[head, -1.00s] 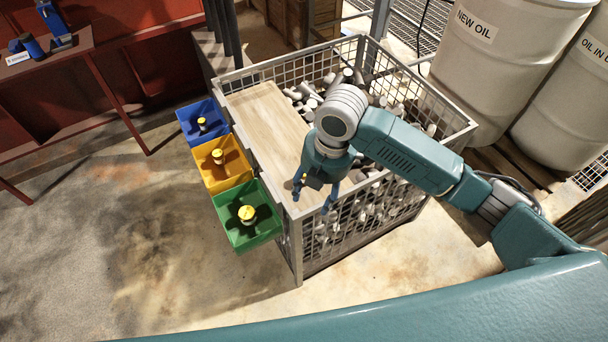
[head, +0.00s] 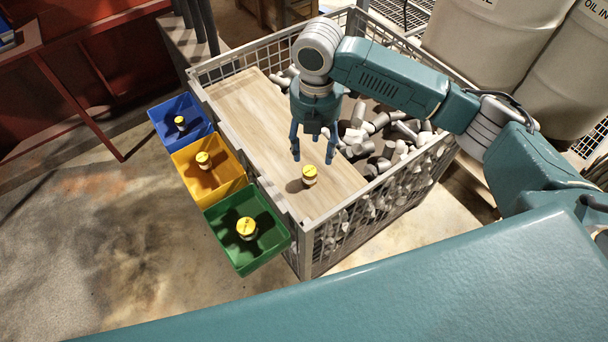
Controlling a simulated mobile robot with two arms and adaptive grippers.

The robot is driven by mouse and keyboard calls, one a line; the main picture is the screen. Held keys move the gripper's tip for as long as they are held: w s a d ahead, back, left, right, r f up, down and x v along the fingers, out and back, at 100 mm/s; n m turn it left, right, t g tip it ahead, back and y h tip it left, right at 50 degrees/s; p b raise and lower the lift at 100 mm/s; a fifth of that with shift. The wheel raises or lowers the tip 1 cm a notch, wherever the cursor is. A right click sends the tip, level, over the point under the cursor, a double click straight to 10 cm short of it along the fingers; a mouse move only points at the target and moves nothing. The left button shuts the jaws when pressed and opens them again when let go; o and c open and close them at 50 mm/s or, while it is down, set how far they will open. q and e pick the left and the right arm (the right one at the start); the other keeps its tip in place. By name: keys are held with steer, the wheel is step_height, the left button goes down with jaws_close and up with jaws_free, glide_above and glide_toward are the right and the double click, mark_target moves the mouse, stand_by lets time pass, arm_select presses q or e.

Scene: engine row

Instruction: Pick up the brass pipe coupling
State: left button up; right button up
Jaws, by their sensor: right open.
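A small fitting with a yellow top and a paler lower part, seemingly the brass pipe coupling (head: 309,175), stands upright on the wooden board (head: 248,112) over the mesh crate. My right gripper (head: 313,156) points down with its fingers apart and nothing between them. In the picture its fingertips are just above the coupling; how high they are over the board is hard to tell. Similar yellow-topped pieces stand in the blue bin (head: 163,112), the yellow bin (head: 184,168) and the green bin (head: 258,262). My left gripper is out of view.
The mesh crate (head: 305,250) holds many grey pipe pieces (head: 385,130) right of the board. The bins hang along its left side. White drums (head: 490,45) stand at the back right. A red bench (head: 22,45) is at the upper left. The floor at left is clear.

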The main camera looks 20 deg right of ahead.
mark_target(310, 170)
steer(key=shift+w+a+f, duration=0.1)
steer(key=shift+w+f, duration=0.1)
steer(key=shift+f, duration=0.4)
steer(key=shift+w+a+f, duration=0.1)
steer(key=shift+w+f, duration=0.1)
steer(key=shift+f, duration=0.4)
step_height(310, 170, down, 3)
steer(key=shift+s+d+f, duration=0.1)
steer(key=shift+s+f, duration=0.05)
steer(key=shift+f, duration=0.65)
steer(key=f, duration=0.4)
steer(key=shift+w+f, duration=0.35)
steer(key=shift+f, duration=0.05)
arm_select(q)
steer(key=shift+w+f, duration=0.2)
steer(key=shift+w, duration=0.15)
arm_select(e)
jaws_close()
steer(key=shift+r, duration=0.1)
